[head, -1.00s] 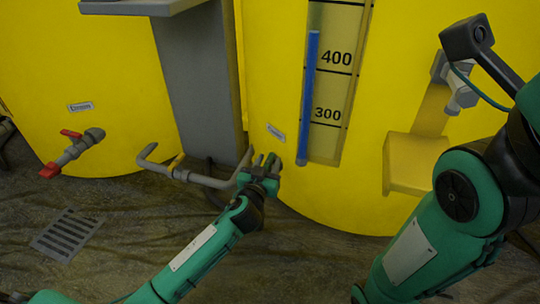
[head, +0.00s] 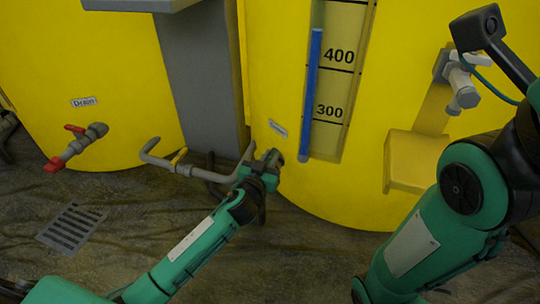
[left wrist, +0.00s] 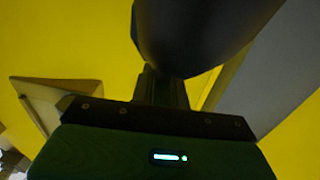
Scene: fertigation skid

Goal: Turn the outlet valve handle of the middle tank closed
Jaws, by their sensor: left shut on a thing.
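The middle yellow tank (head: 350,195) has its outlet valve (head: 275,157) low on its front, below a small label. My left gripper (head: 264,166) is at this valve and shut on its handle. The fingers and wrist hide the handle, so its angle does not show. In the left wrist view a dark rounded part (left wrist: 190,35) fills the top, close above the gripper body (left wrist: 150,150); the fingertips are mostly hidden.
A bent grey pipe (head: 213,176) with a yellow part runs just left of my left gripper. A grey column (head: 205,90) stands behind it. The left tank has a red-handled drain valve (head: 75,147). A grey fitting (head: 462,82) is at the right.

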